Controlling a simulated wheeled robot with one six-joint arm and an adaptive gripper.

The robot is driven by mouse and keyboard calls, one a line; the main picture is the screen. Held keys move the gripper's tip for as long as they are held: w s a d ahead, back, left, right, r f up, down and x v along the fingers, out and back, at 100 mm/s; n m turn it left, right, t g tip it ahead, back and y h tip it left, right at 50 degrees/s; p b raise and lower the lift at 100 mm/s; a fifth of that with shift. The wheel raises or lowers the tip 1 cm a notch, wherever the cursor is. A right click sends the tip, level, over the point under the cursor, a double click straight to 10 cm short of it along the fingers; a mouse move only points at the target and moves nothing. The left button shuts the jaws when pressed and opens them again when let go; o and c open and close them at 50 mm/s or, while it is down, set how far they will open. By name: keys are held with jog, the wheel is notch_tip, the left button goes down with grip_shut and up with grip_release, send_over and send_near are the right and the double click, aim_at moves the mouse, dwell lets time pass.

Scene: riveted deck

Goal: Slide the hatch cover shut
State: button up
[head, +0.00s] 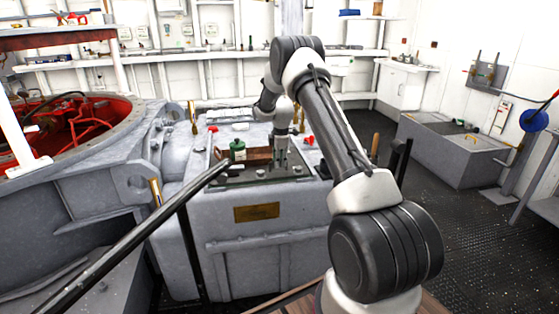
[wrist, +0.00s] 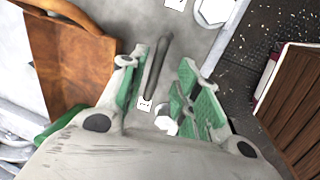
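My gripper (head: 281,152) is low over the top of the grey cabinet. In the wrist view my gripper (wrist: 158,78) is open, with green pads on both fingers. A dark upright bar, apparently a handle (wrist: 156,66), shows in the gap between the fingers; neither finger clearly touches it. It stands on a pale grey plate that looks like the hatch cover (wrist: 150,20). A brown opening or box (wrist: 68,60) lies left of the plate; in the head view brown (head: 258,154) shows left of my gripper. My gripper hides part of the cover.
A green canister (head: 238,150) stands left of my gripper on the cabinet (head: 256,240). Red-topped levers (head: 309,141) stand nearby. A dark rail (head: 150,225) crosses at front left. The deck (head: 480,225) at right has free room.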

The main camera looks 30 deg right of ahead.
notch_tip(320, 180, up, 12)
jog(key=s, duration=0.2)
jog(key=shift+a, duration=0.35)
jog(key=shift+s+f, duration=0.1)
jog(key=shift+f, duration=0.05)
